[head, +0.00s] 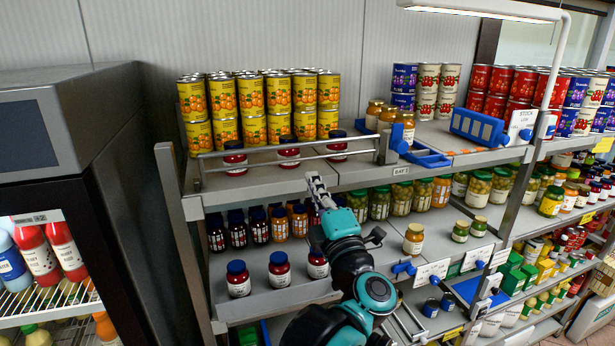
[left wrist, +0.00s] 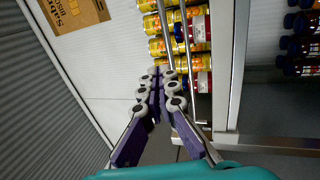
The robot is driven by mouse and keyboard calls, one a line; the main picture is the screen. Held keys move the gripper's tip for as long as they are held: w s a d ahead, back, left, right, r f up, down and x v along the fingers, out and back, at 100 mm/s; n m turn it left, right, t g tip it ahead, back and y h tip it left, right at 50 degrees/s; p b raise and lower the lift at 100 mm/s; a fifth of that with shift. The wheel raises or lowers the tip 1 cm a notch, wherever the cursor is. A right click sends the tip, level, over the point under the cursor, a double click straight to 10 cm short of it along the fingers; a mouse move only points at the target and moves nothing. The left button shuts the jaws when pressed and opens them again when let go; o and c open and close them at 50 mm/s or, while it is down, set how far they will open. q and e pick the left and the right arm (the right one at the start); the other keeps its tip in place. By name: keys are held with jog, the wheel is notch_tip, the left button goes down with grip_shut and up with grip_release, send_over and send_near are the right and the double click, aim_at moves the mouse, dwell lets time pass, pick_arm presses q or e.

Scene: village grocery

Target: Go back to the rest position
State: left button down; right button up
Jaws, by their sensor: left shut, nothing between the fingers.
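My teal and black left arm reaches up from the bottom of the head view. It hides part of the middle shelf. My right gripper is not in view.
Yellow cans (head: 305,92) and blue-lidded red jars (head: 235,158) stand behind a metal rail (head: 285,153). More jars (head: 278,270) stand on the shelf below. A dark fridge cabinet (head: 112,190) stands at left. A blue rack (head: 478,127) sits at right.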

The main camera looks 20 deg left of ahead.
pick_arm(q)
jog(key=s+d+f+m+h+b, duration=0.25)
jog(key=f+m+h+b, duration=0.35)
jog(key=f, duration=0.5)
jog(key=s+d+f+m+g+h+b, duration=0.1)
jog(key=d+f+m+h+b, duration=0.3)
jog(key=f+m+b, duration=0.6)
jog(key=s+d+f+m+h+b, duration=0.15)
jog(key=f+m+h+b, duration=0.4)
jog(key=f, duration=0.75)
jog(key=s+a+f+m+g+y+b, duration=0.1)
jog(key=s+a+f+g+b, duration=0.2)
jog(key=f, duration=0.8)
jog(key=s+a+f+m+g+y+b, duration=0.1)
jog(key=s+a+f+g+b, duration=0.2)
jog(key=s+f, duration=0.4)
jog(key=s+a+f+m+g+y+b, duration=0.1)
jog(key=s+a+f+g+b, duration=0.2)
jog(key=f, duration=1.4)
jog(key=s+a+b, duration=0.1)
jog(key=s+b, duration=0.1)
jog(key=shift+s+a+g+b, duration=0.25)
jog(key=shift+a+g+b, duration=0.15)
jog(key=shift+y, duration=0.25)
